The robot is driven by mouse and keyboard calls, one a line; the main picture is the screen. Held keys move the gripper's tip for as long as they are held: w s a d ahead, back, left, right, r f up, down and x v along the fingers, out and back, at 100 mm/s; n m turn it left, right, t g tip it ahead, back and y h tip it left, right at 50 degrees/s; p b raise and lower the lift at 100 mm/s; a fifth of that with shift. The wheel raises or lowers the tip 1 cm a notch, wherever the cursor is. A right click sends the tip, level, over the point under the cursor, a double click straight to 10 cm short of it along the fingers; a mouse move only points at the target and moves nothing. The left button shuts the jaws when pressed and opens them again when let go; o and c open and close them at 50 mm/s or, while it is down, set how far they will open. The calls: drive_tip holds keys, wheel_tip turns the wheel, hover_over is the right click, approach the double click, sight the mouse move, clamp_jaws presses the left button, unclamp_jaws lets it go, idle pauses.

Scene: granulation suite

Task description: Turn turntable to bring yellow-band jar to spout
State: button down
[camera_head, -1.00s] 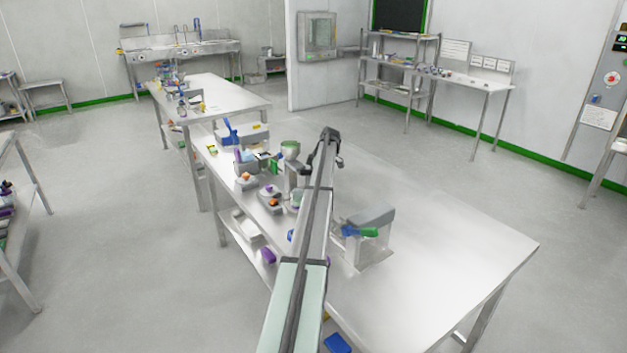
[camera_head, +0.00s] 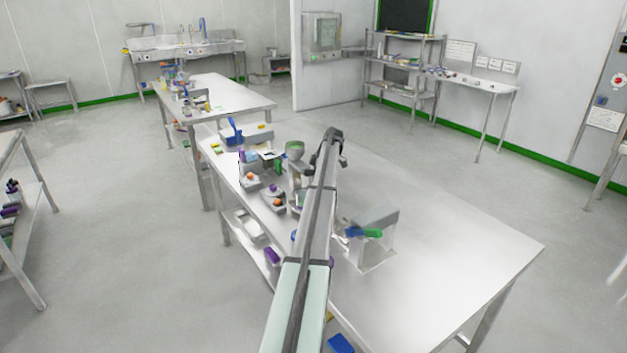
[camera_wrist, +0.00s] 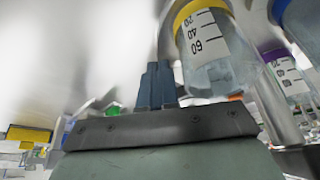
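In the wrist view, the yellow-band jar (camera_wrist: 207,48) is clear with a graduated white label. It stands tilted in the picture, just right of my gripper (camera_wrist: 158,82). My gripper's dark blue-grey fingers are together with nothing seen between them; I cannot tell whether they touch the jar. A purple-band jar (camera_wrist: 288,78) and a blue-band jar (camera_wrist: 300,25) are farther right. The turntable and the spout cannot be made out clearly.
The steel bench (camera_head: 450,250) is largely clear at its right. A grey stand (camera_head: 372,218) with blue and green parts is right of my arm. A purple item (camera_head: 272,256) is on the lower shelf.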

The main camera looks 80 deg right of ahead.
sight(312, 170)
drive_tip(key=shift+s+d, duration=0.2)
drive_tip(key=shift+s, duration=0.25)
drive_tip(key=s, duration=0.1)
drive_tip(key=s+d+r, duration=0.1)
drive_tip(key=s, duration=0.1)
drive_tip(key=shift+s+d, duration=0.1)
drive_tip(key=shift+d, duration=0.1)
drive_tip(key=c, duration=1.8)
unclamp_jaws()
drive_tip(key=v, duration=0.8)
drive_tip(key=shift+d+r, duration=0.15)
drive_tip(key=shift+r, duration=0.1)
drive_tip(key=shift+o, duration=0.6)
drive_tip(key=shift+w+r, duration=0.25)
drive_tip(key=o, duration=0.6)
drive_tip(key=w+a+r+n+g+h, duration=0.1)
drive_tip(key=w+a+r+g, duration=0.3)
drive_tip(key=w+a+r, duration=0.2)
drive_tip(key=shift+w+a+g, duration=0.3)
drive_tip(key=shift+a, duration=0.55)
drive_tip(key=w+a+r+g+h, duration=0.2)
drive_tip(key=w+a+r+g, duration=0.2)
drive_tip(key=a+r, duration=0.35)
drive_tip(key=shift+n, duration=0.4)
drive_tip(key=x, duration=1.3)
drive_tip(key=shift+s+d+f, duration=0.1)
drive_tip(key=shift+d+f, duration=0.1)
drive_tip(key=shift+f, duration=0.05)
clamp_jaws()
